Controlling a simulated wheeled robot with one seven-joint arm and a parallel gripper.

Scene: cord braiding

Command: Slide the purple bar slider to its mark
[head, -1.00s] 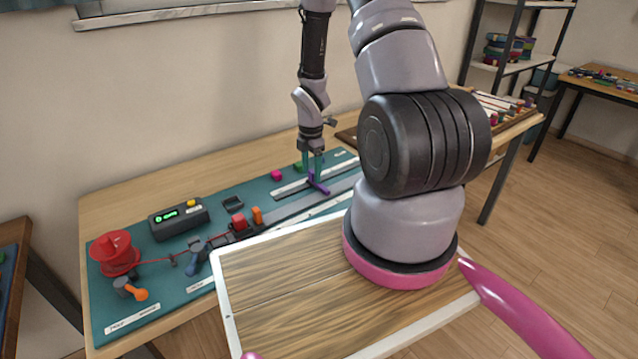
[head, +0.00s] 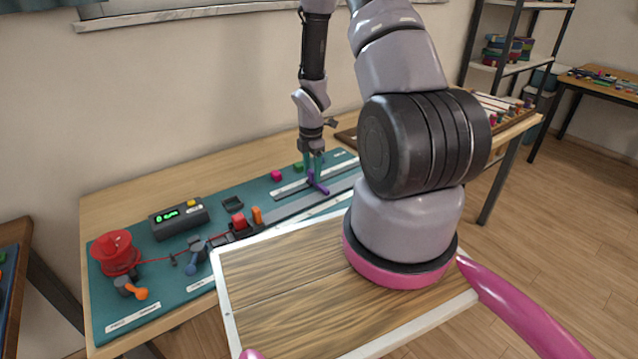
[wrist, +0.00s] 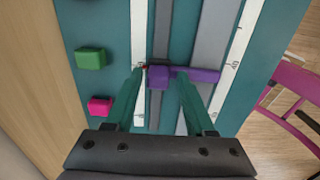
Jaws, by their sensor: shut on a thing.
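The purple bar slider (head: 318,183) lies across the grey rails on the teal mat (head: 205,245). In the wrist view the slider (wrist: 200,74) spans between two white scale strips, with its thicker block at the left. My gripper (head: 315,176) points down over it, and its green fingers are shut on the slider's block. In the wrist view the fingers of my gripper (wrist: 158,90) stand on either side of the block. A small red tip shows at the bar's left end, by the left scale strip (wrist: 139,40). I cannot make out which mark is the target.
A green block (wrist: 90,58) and a pink block (wrist: 100,106) sit left of the left strip in the wrist view.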

